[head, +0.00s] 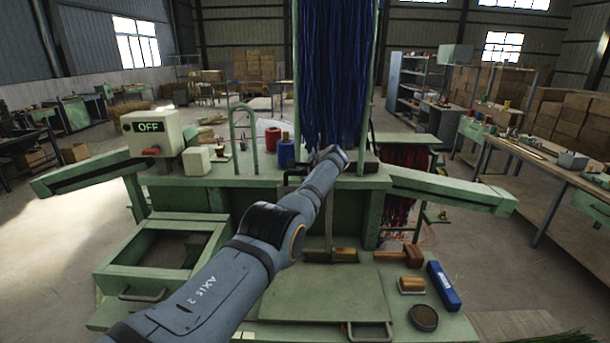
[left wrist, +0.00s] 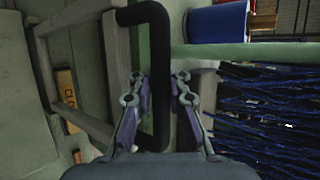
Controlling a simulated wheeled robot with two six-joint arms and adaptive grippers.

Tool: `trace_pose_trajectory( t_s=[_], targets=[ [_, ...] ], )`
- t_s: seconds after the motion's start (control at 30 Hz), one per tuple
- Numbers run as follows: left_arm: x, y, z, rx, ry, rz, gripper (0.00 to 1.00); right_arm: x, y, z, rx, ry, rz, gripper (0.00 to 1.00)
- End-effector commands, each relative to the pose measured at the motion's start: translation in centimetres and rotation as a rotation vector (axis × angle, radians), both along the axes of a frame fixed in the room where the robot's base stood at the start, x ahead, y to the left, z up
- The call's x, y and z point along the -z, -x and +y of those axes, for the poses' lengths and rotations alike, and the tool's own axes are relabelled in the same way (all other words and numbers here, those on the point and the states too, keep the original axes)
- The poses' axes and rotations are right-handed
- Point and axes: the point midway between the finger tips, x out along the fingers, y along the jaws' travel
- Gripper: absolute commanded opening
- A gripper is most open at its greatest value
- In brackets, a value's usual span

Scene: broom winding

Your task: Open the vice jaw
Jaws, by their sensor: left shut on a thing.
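My left gripper (left wrist: 160,82) is shut on a black bar handle (left wrist: 158,50), with one finger on each side of it in the left wrist view. The handle bends to the left at its top, beside a grey-green frame (left wrist: 88,15). In the head view my left arm reaches to the middle of the green bench (head: 230,182), below hanging blue bristles (head: 333,75). My wrist hides the fingertips and most of the vice area there, so I cannot tell how far the jaw is open. The blue bristles lie right of the gripper in the left wrist view. My right gripper is not in view.
A control box (head: 150,135) reading OFF stands at the bench's left. Red (head: 272,139) and blue (head: 286,153) spools stand behind my arm's end. A blue box (head: 443,286), a round dark tin (head: 423,318) and a wooden-headed mallet (head: 400,255) lie at the front right.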

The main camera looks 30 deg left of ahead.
Motion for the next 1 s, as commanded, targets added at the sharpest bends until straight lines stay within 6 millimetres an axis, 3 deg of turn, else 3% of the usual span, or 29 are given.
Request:
trace_pose_trajectory(
  t_s=[0.27, 0.3, 0.5, 1.0],
  targets=[
    [-0.6, -0.17, -0.04, 0.002, -0.004, -0.011, 0.0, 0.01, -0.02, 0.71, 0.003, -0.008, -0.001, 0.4],
    [-0.61, -0.17, -0.03, 0.002, -0.004, -0.011, 0.15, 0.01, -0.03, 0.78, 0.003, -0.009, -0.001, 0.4],
    [-0.46, -0.12, -0.02, 0.001, -0.002, -0.008, 0.39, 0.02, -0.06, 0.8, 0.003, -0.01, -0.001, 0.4],
    [-0.16, -0.02, -0.03, 0.0, -0.001, -0.003, 0.39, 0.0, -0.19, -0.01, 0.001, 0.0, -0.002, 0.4]
  ],
)
